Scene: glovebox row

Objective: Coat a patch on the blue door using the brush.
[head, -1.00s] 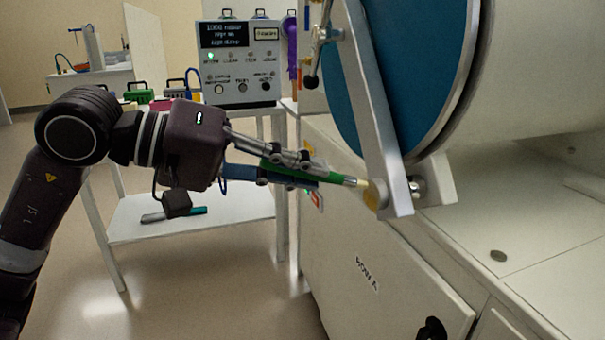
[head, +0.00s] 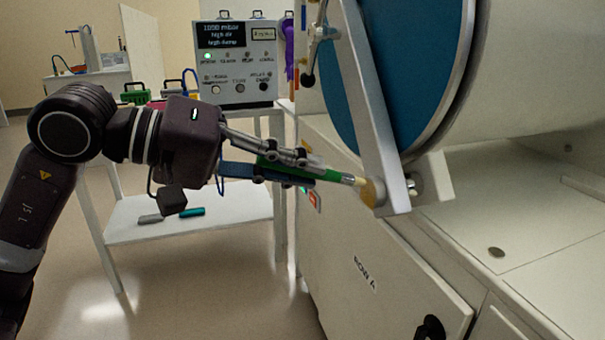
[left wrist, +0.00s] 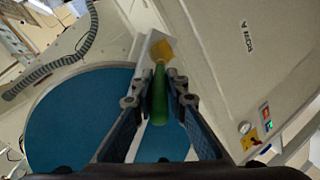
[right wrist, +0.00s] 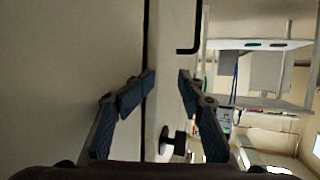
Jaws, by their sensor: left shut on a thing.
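The blue door (head: 407,75) is a round disc with a metal rim, at the upper middle of the head view. A light metal bar (head: 372,110) runs down across its front. The brush has a green handle (head: 300,172) and pale yellow bristles (head: 371,192). My left gripper (head: 305,168) is shut on the handle. The bristles are at the bar's lower end, below the blue face; I cannot tell whether they touch the bar. In the left wrist view the brush (left wrist: 160,90) points away between the fingers, beside the blue door (left wrist: 75,120). My right gripper (right wrist: 168,80) is open and empty.
A control box (head: 238,62) stands on a white shelf unit (head: 180,222) behind my left arm. A white cabinet (head: 380,270) marked ROW A lies below the door. A flat white top (head: 540,235) is clear at the right.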

